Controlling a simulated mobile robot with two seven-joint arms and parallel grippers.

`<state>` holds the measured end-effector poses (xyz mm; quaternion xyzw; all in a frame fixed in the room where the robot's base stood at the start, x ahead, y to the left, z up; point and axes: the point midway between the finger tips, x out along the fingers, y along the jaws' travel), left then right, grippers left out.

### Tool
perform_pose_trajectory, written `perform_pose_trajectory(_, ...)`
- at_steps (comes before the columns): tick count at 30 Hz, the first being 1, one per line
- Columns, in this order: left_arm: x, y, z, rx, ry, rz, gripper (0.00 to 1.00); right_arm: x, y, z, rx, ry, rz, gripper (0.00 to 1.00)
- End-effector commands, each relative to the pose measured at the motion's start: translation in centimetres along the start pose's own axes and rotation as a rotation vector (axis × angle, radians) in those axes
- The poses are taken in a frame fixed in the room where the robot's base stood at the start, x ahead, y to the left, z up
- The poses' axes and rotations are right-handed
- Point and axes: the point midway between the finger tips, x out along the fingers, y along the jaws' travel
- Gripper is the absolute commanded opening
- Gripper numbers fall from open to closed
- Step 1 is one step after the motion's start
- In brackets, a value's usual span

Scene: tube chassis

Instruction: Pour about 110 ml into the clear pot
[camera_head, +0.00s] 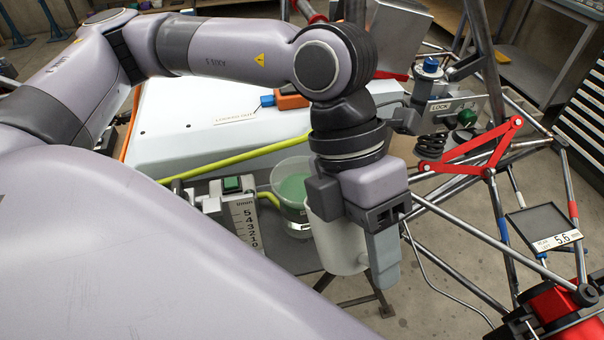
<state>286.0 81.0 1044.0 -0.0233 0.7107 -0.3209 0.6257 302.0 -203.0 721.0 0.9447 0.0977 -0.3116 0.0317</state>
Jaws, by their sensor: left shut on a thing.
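The clear pot (291,181) stands left of my left gripper, with green liquid visible inside it. My left gripper (366,250) points down and is shut on a whitish jug (333,240). The jug is beside and partly in front of the pot, overlapping its right side in the view. The jug looks roughly upright; its rim and contents are mostly hidden behind the gripper. I cannot tell whether jug and pot touch. My right gripper is not in view.
A numbered scale with a green button (244,213) stands just left of the pot. A white panel (190,125) and a yellow-green tube (225,160) lie behind. Steel chassis tubes, red link arms (480,150) and a small display (540,228) crowd the right side.

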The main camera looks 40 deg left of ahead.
Motion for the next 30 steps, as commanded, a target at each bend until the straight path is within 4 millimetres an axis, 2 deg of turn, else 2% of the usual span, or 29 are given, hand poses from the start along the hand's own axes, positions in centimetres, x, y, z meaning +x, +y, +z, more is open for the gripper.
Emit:
perform_pose_trajectory(8, 0.7, -0.2, 0.0, 0.004, -0.003, 0.033, 0.0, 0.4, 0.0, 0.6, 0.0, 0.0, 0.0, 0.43)
perform_pose_trajectory(30, 5.7, -1.4, 0.1, 0.008, -0.007, 0.388, 0.0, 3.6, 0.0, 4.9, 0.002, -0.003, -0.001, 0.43)
